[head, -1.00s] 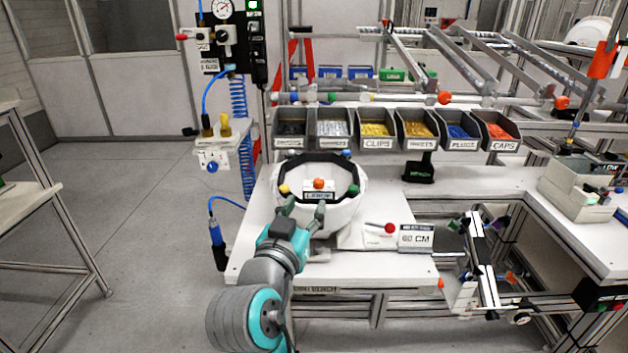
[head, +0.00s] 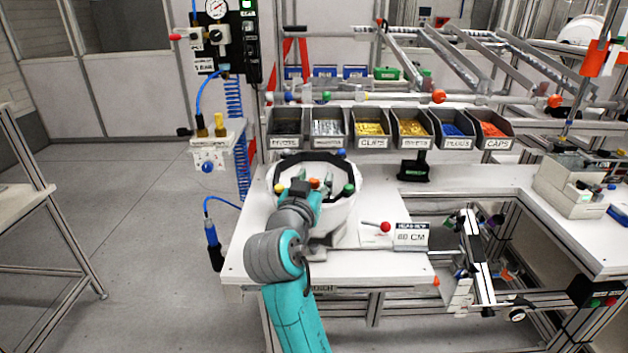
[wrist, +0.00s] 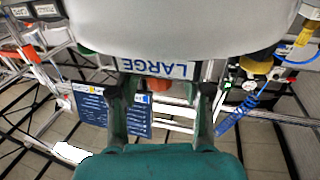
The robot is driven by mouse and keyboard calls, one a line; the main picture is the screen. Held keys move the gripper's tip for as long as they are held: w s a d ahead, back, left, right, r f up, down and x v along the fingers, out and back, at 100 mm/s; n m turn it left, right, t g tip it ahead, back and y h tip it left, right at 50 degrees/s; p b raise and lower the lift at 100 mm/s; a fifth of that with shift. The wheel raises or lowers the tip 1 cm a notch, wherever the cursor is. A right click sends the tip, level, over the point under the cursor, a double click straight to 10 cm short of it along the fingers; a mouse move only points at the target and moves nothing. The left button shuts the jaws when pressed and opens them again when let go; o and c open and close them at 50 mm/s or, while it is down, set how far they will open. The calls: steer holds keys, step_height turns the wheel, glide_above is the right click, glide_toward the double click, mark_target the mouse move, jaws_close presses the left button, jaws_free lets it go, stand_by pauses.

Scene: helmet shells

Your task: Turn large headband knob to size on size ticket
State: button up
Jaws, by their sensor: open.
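The white helmet shell (head: 343,213) sits on the bench with its dark-lined opening upward; its white wall also fills the top of the wrist view (wrist: 185,28). The orange knob (head: 314,183) is at its front, partly hidden by my arm. In the wrist view the orange knob (wrist: 158,84) shows below the upside-down LARGE label (wrist: 157,68). My gripper (wrist: 161,92) is open, its fingers on either side of the knob with gaps. In the head view my gripper (head: 314,186) is over the shell's front. The size ticket (head: 411,237) reads 60 CM.
A lever with a red ball (head: 385,227) stands between shell and ticket. Yellow (head: 280,189), green (head: 348,189) and blue (head: 341,153) knobs sit around the shell's rim. Labelled bins (head: 370,128) line the back. An air hose and tool (head: 213,246) hang at the left bench edge.

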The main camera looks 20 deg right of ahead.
jaws_close()
steer(key=shift+n+t+y, duration=0.3)
steer(key=shift+y, duration=0.1)
steer(key=shift+d+n+t+y, duration=0.1)
steer(key=shift+n+t+y, duration=0.6)
steer(key=shift+n+y, duration=0.65)
steer(key=shift+n+t+y, duration=0.5)
steer(key=shift+n+y, duration=0.65)
steer(key=shift+y, duration=1.5)
jaws_free()
